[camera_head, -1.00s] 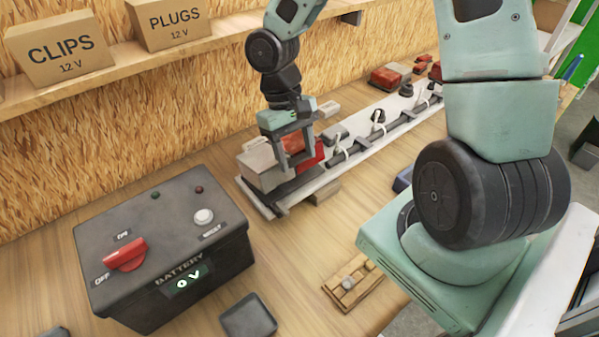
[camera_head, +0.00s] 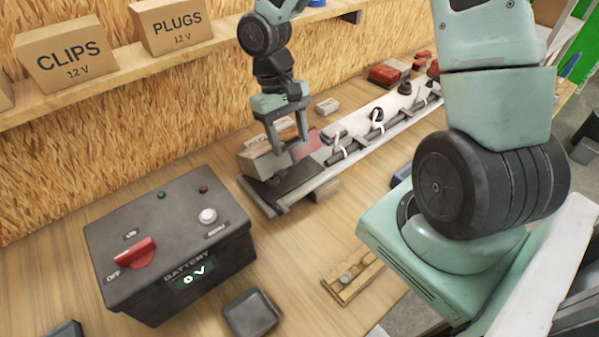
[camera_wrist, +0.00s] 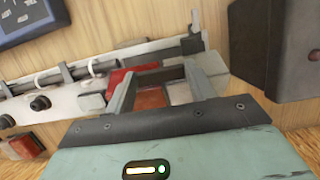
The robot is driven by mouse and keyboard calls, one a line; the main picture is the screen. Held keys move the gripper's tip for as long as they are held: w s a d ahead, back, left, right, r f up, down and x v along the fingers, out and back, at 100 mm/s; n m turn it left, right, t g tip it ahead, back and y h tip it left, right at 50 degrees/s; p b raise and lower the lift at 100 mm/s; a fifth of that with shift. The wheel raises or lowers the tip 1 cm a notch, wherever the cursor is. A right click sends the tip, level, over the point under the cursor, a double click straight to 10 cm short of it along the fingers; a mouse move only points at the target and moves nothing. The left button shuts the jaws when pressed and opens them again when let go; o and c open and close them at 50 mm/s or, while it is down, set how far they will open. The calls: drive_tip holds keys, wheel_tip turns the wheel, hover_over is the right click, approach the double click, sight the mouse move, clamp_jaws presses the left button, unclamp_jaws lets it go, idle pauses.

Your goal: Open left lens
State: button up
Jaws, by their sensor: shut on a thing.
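The left lens, a block with pale and red parts (camera_head: 264,165), is at the near left end of the light bar (camera_head: 330,172). In the head view it sits toward the back of its dark housing (camera_head: 287,184), whose front top is bare. My gripper (camera_head: 289,148) is shut on the lens from above. In the wrist view the fingers (camera_wrist: 160,82) stand either side of an orange-red and white part (camera_wrist: 153,97). The fingers hide part of the lens, and I cannot tell whether it is fully free of the housing.
A black battery box (camera_head: 168,240) with a red switch (camera_head: 134,252), reading 0 V, stands front left. A small dark block (camera_head: 251,313) and a wooden piece (camera_head: 352,279) lie in front. Cables and dark plugs (camera_head: 377,114) run along the bar. A shelf with boxes (camera_head: 64,57) is behind.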

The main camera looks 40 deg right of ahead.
drive_tip(key=shift+w+r, duration=0.3)
drive_tip(key=shift+r, duration=0.1)
drive_tip(key=shift+w+r+p, duration=0.55)
drive_tip(key=shift+w+p, duration=0.15)
drive_tip(key=shift+w, duration=0.15)
drive_tip(key=shift+w+r+p, duration=0.55)
drive_tip(key=shift+w+p, duration=0.1)
drive_tip(key=shift+w, duration=0.35)
drive_tip(key=shift+w+r, duration=0.1)
drive_tip(key=w, duration=0.2)
drive_tip(key=w+r+p, duration=0.1)
drive_tip(key=w, duration=0.1)
drive_tip(key=shift+p, duration=0.3)
drive_tip(key=shift+w, duration=0.15)
